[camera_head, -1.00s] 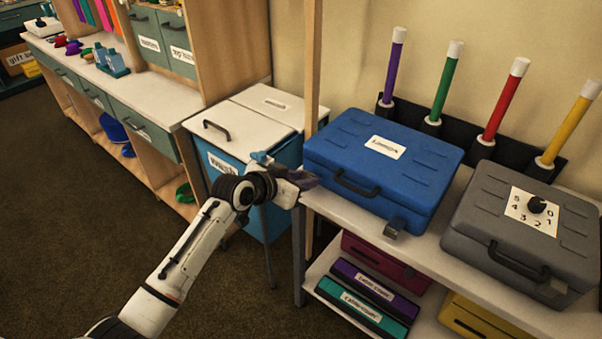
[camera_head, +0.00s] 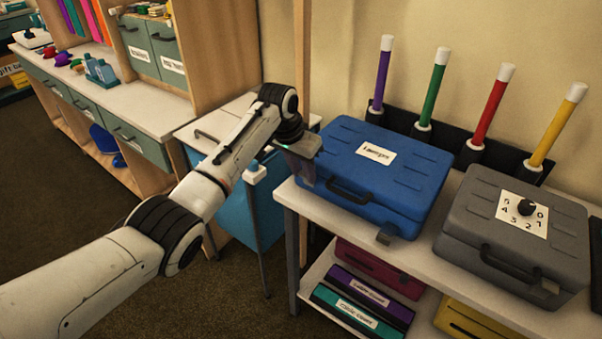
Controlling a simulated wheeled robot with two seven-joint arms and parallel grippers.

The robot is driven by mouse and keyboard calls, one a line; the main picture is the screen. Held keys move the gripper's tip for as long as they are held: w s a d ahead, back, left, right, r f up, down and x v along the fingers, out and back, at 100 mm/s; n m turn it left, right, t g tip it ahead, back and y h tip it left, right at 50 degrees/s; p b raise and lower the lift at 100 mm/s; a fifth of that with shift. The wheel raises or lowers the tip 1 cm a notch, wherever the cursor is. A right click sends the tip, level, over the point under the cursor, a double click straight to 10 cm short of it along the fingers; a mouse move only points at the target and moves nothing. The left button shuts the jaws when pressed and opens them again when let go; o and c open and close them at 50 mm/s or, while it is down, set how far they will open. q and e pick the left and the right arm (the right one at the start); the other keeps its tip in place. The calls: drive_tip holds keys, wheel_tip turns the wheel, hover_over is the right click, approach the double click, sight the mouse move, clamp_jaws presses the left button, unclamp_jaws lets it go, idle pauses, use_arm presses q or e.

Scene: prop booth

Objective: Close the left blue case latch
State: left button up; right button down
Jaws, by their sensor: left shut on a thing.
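The blue case (camera_head: 400,180) lies shut-lidded on the white shelf top, with a white label on its lid and a dark handle (camera_head: 349,191) on its front. Its right latch (camera_head: 385,238) sticks out at the front right corner. My left gripper (camera_head: 305,176) points down at the case's front left corner, its jaws shut on the left latch. The gripper hides that latch, so its angle cannot be seen. My right gripper is out of view.
A grey case (camera_head: 520,262) with a numbered dial stands right of the blue case. Purple, green, red and yellow rods stand in a black rack (camera_head: 470,153) behind. A wooden post (camera_head: 301,60) rises close behind my left gripper. A blue bin (camera_head: 235,205) stands left.

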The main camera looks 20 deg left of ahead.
use_arm(q)
drive_tip(key=shift+w+d+g, duration=0.1)
drive_tip(key=shift+w+g, duration=0.15)
drive_tip(key=shift+g, duration=0.35)
idle(0.3)
drive_tip(key=o, duration=1.1)
drive_tip(key=shift+c, duration=0.2)
drive_tip(key=shift+r, duration=0.1)
drive_tip(key=d+v, duration=0.1)
drive_tip(key=v, duration=0.9)
drive_tip(key=shift+a+r, duration=0.15)
drive_tip(key=shift+a, duration=0.2)
